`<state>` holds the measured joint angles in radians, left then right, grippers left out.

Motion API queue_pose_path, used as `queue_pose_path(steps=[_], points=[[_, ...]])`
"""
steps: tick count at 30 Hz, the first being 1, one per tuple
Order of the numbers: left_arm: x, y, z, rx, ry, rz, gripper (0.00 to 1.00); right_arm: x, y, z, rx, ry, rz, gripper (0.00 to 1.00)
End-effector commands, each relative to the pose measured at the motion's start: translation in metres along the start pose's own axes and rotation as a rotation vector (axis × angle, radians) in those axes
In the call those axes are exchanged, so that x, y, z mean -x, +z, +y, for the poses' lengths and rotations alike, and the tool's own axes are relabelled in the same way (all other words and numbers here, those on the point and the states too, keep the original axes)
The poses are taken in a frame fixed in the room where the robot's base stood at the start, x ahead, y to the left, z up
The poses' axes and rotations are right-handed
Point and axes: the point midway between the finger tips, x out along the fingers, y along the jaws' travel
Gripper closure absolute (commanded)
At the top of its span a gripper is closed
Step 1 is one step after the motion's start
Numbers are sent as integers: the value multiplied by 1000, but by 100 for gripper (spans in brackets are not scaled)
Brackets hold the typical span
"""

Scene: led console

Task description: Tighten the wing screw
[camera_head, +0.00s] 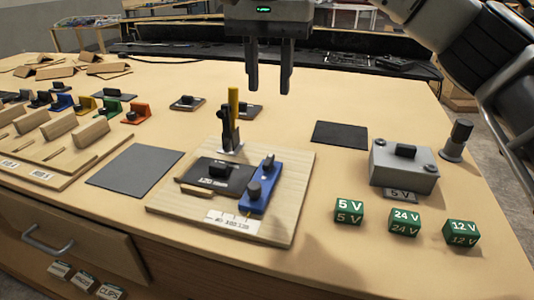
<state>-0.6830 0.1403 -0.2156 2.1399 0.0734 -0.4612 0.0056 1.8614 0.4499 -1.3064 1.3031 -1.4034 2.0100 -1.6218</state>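A wooden board (166,208) lies near the table's front edge. On it sits a blue block (260,205) with a dark upright knob (254,190) at its near end and another small dark part (268,166) at its far end. I cannot tell for sure which of these is the wing screw. Left of the blue block is a black plate (215,171) marked 120, and behind it a toggle clamp (230,130) with an upright yellow handle. My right gripper (269,92) hangs above and behind the board, fingers apart, with nothing between them. My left gripper is not in view.
A grey box (404,166) marked 5 V and several green voltage cubes (405,222) stand to the right. Dark pads (340,134) lie on the table. Wooden racks with coloured parts (138,113) fill the left. The table middle behind the board is mostly clear.

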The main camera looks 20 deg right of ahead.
Motion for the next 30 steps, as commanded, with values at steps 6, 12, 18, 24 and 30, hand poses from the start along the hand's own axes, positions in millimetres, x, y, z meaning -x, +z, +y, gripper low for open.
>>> queue_pose_path(steps=[6, 12, 18, 24, 30], points=[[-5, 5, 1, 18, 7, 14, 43, -53, 0, 0, 1, 3, -5, 66], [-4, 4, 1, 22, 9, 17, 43, -92, 0, 1, -1, 3, -2, 66], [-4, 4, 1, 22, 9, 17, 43, -122, 0, 1, -1, 2, -1, 66], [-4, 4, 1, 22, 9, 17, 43, -134, 0, 1, -1, 1, 0, 66], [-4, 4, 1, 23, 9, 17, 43, -135, 0, 0, -1, 1, 0, 66]])
